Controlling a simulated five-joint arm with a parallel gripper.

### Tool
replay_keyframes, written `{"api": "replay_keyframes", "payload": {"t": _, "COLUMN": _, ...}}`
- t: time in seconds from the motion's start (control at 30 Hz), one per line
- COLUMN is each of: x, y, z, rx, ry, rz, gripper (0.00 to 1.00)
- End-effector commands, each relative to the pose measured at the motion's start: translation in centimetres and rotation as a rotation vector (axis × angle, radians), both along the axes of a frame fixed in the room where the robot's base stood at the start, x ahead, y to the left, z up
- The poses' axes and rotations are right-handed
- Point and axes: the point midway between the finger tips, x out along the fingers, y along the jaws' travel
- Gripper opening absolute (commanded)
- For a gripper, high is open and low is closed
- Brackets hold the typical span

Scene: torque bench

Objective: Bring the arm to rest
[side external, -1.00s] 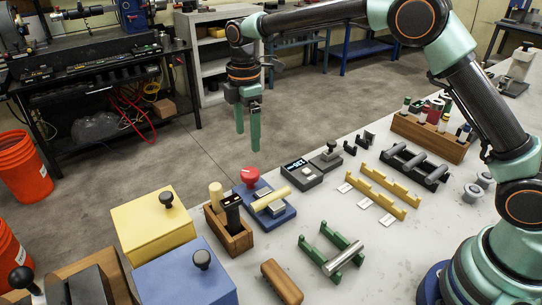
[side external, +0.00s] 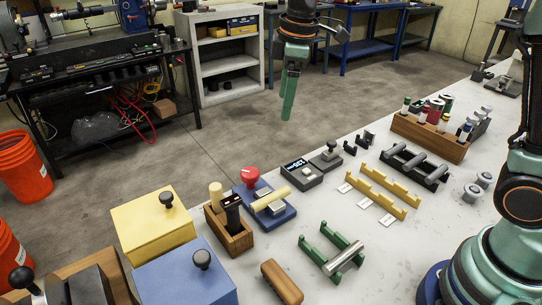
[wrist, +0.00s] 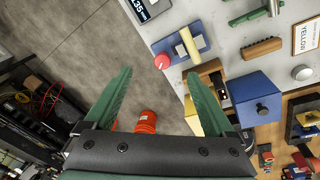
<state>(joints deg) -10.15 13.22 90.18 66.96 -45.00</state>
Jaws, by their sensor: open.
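My gripper (side external: 289,95) hangs in the air in the side external view, above and beyond the far edge of the bench, over the floor. Its green fingers point down and look nearly in line from this side. In the wrist view the two green fingers of my gripper (wrist: 108,100) stand wide apart with nothing between them. My gripper touches nothing in either view.
The white bench (side external: 395,265) carries a yellow box (side external: 150,225), a blue box (side external: 185,280), a blue fixture with a red knob (side external: 250,176), a green stand (side external: 318,252), yellow racks (side external: 380,190) and a wooden block of cylinders (side external: 430,137). Orange buckets (side external: 22,168) stand on the floor.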

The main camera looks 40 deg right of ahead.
Motion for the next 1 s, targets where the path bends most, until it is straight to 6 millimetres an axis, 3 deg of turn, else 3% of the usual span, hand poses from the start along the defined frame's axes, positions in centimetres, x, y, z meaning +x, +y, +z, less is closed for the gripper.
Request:
{"api": "replay_keyframes", "payload": {"t": 0.1, "x": -2.7, "y": -1.8, "z": 1.7, "rx": 0.033, "ry": -0.052, "rz": -0.151, "gripper": 0.89}}
{"api": "replay_keyframes", "payload": {"t": 0.27, "x": -6.4, "y": -3.8, "z": 2.7, "rx": 0.084, "ry": -0.114, "rz": -0.349, "gripper": 0.89}}
{"api": "replay_keyframes", "payload": {"t": 0.6, "x": -13.8, "y": -7.1, "z": 1.6, "rx": 0.215, "ry": -0.238, "rz": -0.747, "gripper": 0.89}}
{"api": "replay_keyframes", "payload": {"t": 0.8, "x": -16.1, "y": -7.9, "z": 0.3, "rx": 0.271, "ry": -0.279, "rz": -0.887, "gripper": 0.89}}
{"api": "replay_keyframes", "payload": {"t": 1.0, "x": -16.6, "y": -8.1, "z": -0.2, "rx": 0.286, "ry": -0.287, "rz": -0.925, "gripper": 0.89}}
